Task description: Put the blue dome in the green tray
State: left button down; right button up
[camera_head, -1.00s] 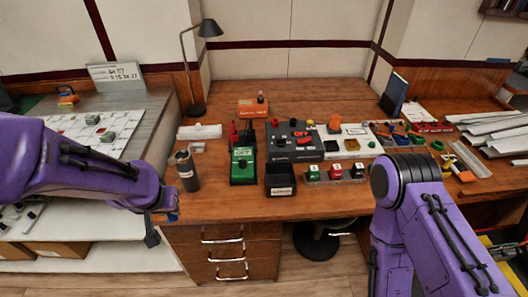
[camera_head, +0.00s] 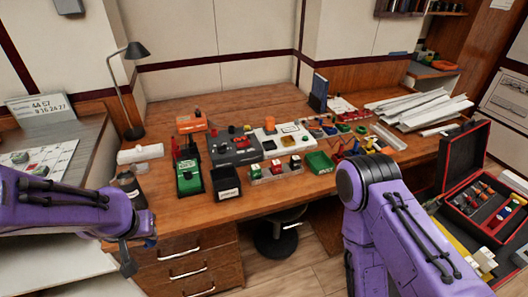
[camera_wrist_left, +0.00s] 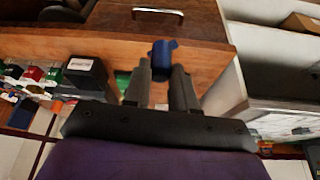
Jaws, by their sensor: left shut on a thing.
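My left gripper (camera_wrist_left: 162,75) is shut on the blue dome (camera_wrist_left: 163,50), which shows between its fingertips in the left wrist view. In the head view, a small bit of the blue dome (camera_head: 150,243) shows beside my left gripper, at the front left of the desk. The green tray (camera_head: 320,163) stands on the desk right of the block rack, well to the right of the dome. My right arm comes in from the lower right; its gripper is out of view.
A black bin (camera_head: 227,182), a green device (camera_head: 189,178) and a rack of coloured blocks (camera_head: 275,171) stand between dome and tray. A dark flask (camera_head: 130,188) is close to my left gripper. An open red toolbox (camera_head: 480,195) is at right.

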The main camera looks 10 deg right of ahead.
aim_at(319, 164)
jog(key=z, duration=0.8)
jog(key=i, duration=1.4)
jog(key=z, duration=0.75)
